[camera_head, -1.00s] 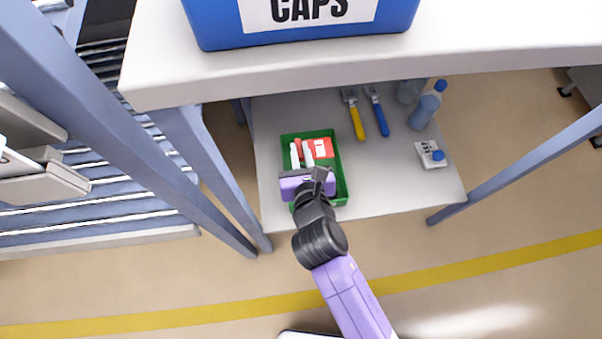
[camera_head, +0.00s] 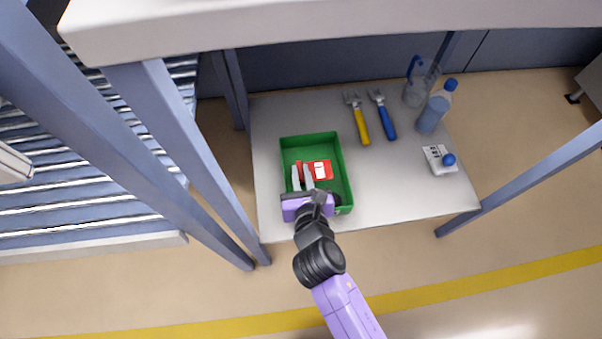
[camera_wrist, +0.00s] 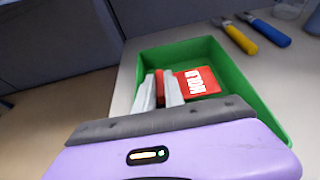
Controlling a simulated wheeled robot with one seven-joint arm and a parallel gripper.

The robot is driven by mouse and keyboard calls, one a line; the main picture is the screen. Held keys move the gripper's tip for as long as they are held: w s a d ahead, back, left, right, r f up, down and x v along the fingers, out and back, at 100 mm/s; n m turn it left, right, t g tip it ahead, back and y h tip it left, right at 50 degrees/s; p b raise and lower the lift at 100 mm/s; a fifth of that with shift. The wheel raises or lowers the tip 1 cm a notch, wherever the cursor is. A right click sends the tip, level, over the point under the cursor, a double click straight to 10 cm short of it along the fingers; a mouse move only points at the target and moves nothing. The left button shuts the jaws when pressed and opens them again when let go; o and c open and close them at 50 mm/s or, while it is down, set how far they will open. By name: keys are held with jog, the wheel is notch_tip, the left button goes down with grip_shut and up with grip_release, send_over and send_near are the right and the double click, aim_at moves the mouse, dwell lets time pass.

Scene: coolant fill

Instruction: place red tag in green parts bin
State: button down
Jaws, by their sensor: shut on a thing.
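The red tag (camera_head: 321,170) is a flat red piece with a white printed patch; in the wrist view (camera_wrist: 201,81) it reaches out to the right of my fingers. The green parts bin (camera_head: 343,160) is an open box on the lower shelf; its far wall also shows in the wrist view (camera_wrist: 180,52). My gripper (camera_head: 302,176) is shut on the tag's left part, with red showing between its two pale fingers (camera_wrist: 160,88). The fingers and tag are over or inside the bin's opening; their exact height above its floor is hard to tell. My gripper's body hides the bin's near side.
Yellow-handled (camera_head: 360,122) and blue-handled (camera_head: 384,118) tools lie right of the bin. Farther right are bottles (camera_head: 435,110) and a small white item with a blue knob (camera_head: 439,160). A worktop (camera_head: 330,30) overhangs the shelf, with blue-grey posts (camera_head: 190,165) at the left.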

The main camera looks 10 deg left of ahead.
jog(key=shift+s+f, duration=0.1)
jog(key=shift+f, duration=0.7)
jog(key=c, duration=1.6)
grip_release()
jog(key=shift+d, duration=0.1)
jog(key=shift+o, duration=0.8)
jog(key=shift+s+f, duration=0.1)
jog(key=shift+f, duration=0.1)
jog(key=shift+r, duration=0.55)
jog(key=p+v, duration=0.5)
jog(key=v, duration=0.7)
jog(key=shift+r, duration=0.45)
